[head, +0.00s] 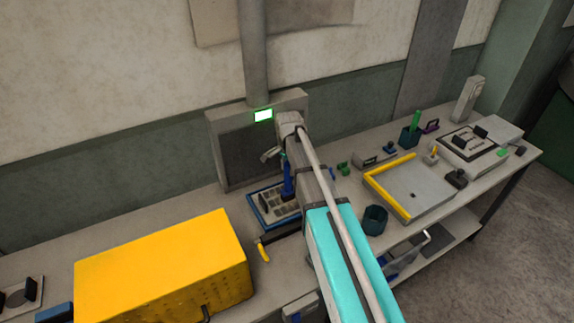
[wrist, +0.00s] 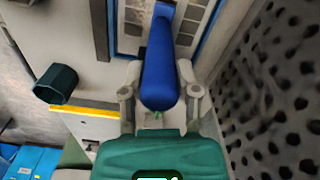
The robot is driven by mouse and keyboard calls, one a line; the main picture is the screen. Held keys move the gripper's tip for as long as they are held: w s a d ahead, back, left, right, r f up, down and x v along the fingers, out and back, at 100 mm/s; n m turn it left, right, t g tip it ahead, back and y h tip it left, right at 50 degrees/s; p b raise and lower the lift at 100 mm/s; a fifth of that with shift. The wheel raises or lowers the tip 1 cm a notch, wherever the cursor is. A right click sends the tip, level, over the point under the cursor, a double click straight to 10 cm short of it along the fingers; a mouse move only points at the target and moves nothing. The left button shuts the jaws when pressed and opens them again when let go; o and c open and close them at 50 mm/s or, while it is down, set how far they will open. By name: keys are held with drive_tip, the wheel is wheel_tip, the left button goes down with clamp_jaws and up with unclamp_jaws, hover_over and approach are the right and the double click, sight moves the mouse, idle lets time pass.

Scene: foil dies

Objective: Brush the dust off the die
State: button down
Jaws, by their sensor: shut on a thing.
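My gripper (wrist: 160,92) is shut on a blue brush handle (wrist: 158,62), with one finger on each side of it. In the head view the blue brush (head: 287,182) stands roughly upright over the die (head: 270,204). The die is a grey plate with several rectangular pockets, lying in a blue-edged tray (head: 253,212). Part of the die (wrist: 190,26) shows beyond the handle in the wrist view. The brush's bristle end is hidden, so I cannot tell whether it touches the die. My arm covers the die's right side in the head view.
A grey extractor box (head: 232,155) with a green-lit display stands behind the die. A large yellow box (head: 165,265) is at front left. A yellow-handled tool (head: 264,251) lies before the tray. A dark cup (head: 375,219) and a yellow-edged tray (head: 420,188) are to the right.

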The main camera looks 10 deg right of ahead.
drive_tip(key=shift+s+d, duration=0.15)
drive_tip(key=shift+s, duration=0.6)
drive_tip(key=shift+s+d, duration=0.3)
drive_tip(key=shift+s, duration=0.5)
drive_tip(key=shift+s+d, duration=0.3)
drive_tip(key=shift+s, duration=0.45)
drive_tip(key=shift+a, duration=0.1)
drive_tip(key=shift+s+a, duration=0.2)
drive_tip(key=shift+a, duration=0.3)
drive_tip(key=shift+w+a, duration=0.3)
drive_tip(key=shift+w, duration=0.65)
drive_tip(key=shift+w+a, duration=0.3)
drive_tip(key=shift+w, duration=0.6)
